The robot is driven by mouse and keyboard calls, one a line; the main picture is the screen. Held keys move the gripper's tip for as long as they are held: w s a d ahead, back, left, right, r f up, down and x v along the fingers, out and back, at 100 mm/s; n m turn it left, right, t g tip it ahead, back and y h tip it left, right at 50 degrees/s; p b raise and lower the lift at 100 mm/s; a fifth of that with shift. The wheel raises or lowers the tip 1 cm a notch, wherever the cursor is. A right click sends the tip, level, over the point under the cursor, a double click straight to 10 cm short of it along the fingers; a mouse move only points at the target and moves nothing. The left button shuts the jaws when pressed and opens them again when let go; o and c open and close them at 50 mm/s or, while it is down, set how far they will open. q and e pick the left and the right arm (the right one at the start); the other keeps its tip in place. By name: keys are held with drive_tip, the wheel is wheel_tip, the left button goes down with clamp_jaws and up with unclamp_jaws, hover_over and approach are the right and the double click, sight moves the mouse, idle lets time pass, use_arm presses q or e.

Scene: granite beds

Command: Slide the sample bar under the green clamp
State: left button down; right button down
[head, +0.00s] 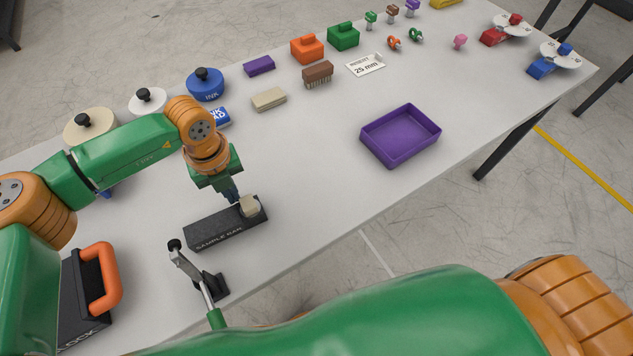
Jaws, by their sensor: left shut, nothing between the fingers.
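The sample bar (212,234) is a dark slab with its name in pale letters along the front. It lies on the table at the lower left, with a small beige block (250,207) at its right end. My left gripper (234,197) points down at the bar's right half, beside the beige block. It is shut and empty; I cannot tell whether it touches the bar or block. The clamp (208,287) stands just in front of the bar, with a dark base, a metal arm, a black knob and a green grip partly hidden by my arm. My right gripper is out of view.
A black block with an orange handle (107,280) stands left of the clamp. An open purple tray (398,137) is to the right, near the table's front edge. Lidded pots, including a blue ink pot (206,86), and small blocks line the back. The table's middle is clear.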

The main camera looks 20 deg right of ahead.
sight(240, 212)
use_arm(q)
drive_tip(key=shift+s+d+p, duration=0.1)
drive_tip(key=shift+s+p, duration=0.25)
drive_tip(key=shift+s, duration=0.2)
drive_tip(key=shift+s+d+p, duration=0.2)
drive_tip(key=shift+s+p, duration=0.15)
drive_tip(key=shift+s, duration=0.4)
drive_tip(key=shift+s, duration=0.4)
idle(0.5)
drive_tip(key=shift+w+b, duration=0.4)
drive_tip(key=shift+b, duration=0.05)
wheel_tip(240, 212, up, 5)
drive_tip(key=p, duration=0.3)
drive_tip(key=shift+r+p, duration=0.1)
drive_tip(key=shift+p, duration=0.25)
